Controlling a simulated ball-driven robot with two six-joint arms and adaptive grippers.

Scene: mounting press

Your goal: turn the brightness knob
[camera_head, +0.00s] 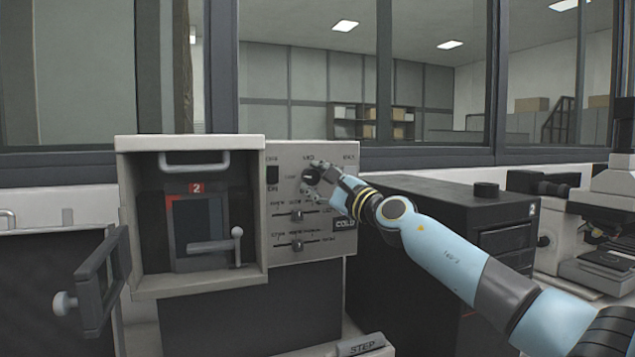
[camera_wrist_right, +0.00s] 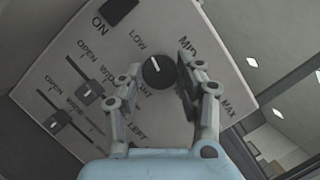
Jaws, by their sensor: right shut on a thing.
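The brightness knob (camera_head: 310,175) is a round black dial on the light panel of the press. In the right wrist view the knob (camera_wrist_right: 158,72) has a white pointer line, aimed between the LOW and MID marks. My right gripper (camera_head: 318,182) reaches the panel from the right. In the right wrist view the gripper's fingers (camera_wrist_right: 160,82) stand on either side of the knob, shut on it. The exact contact is hard to see. My left gripper is not in view.
Below the knob are two sliders (camera_head: 297,215) and (camera_head: 297,245); a black switch (camera_head: 272,174) is at the panel's upper left. The press chamber (camera_head: 262,285) is open, its door (camera_head: 100,280) swung left. A black cabinet (camera_head: 440,190) and a microscope (camera_head: 605,205) stand to the right.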

